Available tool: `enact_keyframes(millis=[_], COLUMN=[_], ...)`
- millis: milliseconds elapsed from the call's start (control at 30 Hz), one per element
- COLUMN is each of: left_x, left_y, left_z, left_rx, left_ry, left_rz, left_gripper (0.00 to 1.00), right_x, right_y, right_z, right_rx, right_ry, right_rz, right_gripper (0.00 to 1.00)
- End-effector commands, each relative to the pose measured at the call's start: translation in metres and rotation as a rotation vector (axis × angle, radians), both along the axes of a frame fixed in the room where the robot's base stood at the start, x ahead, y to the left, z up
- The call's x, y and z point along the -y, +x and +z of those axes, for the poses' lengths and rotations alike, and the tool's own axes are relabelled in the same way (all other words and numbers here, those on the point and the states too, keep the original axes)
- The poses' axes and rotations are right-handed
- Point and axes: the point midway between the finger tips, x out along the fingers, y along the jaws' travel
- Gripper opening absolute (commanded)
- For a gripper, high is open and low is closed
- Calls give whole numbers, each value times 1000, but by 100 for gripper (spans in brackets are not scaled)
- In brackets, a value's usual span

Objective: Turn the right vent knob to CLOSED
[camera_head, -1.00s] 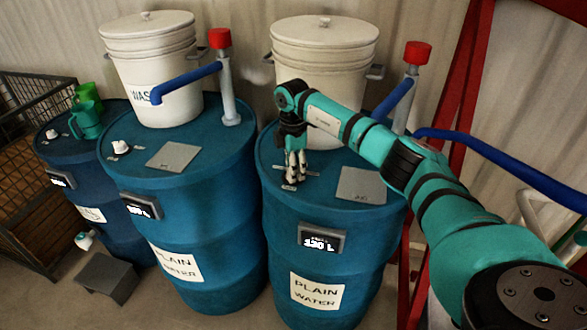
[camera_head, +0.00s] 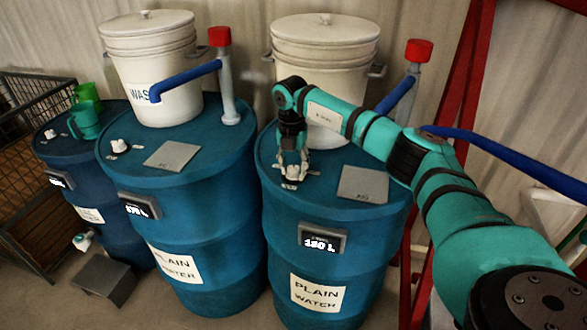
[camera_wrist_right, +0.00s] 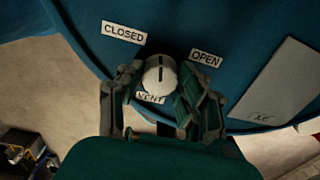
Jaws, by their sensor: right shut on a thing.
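The right vent knob (camera_wrist_right: 160,76) is a white round knob with a dark pointer line, on top of the right blue drum (camera_head: 315,215). In the right wrist view its line points between the CLOSED label (camera_wrist_right: 124,32) at upper left and the OPEN label (camera_wrist_right: 205,58) at upper right. The VENT label (camera_wrist_right: 150,97) is below it. My right gripper (camera_head: 292,172) points down onto the drum lid, shut on the knob, with one finger on each side of it. In the head view the fingers largely hide the knob. My left gripper is not in view.
A white lidded bucket (camera_head: 325,45) stands behind the gripper on the drum. A grey plate (camera_head: 363,185) lies to its right. A red-capped pipe (camera_head: 417,55) and blue hose (camera_head: 510,165) are at right. The middle drum (camera_head: 185,215) carries another white knob (camera_head: 119,146).

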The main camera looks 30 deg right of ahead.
Motion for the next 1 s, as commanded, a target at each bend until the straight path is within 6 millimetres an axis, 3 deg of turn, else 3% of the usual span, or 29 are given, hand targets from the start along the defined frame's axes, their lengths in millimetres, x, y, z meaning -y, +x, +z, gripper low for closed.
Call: enact_keyframes(millis=[500,1000], left_x=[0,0], left_y=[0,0], left_z=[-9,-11], left_rx=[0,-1], left_ry=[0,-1], left_rz=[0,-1], left_gripper=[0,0], right_x=[0,-1], right_y=[0,0], right_z=[1,1], right_rx=[3,2], right_ry=[1,1], right_rz=[406,532], right_gripper=[4,4])
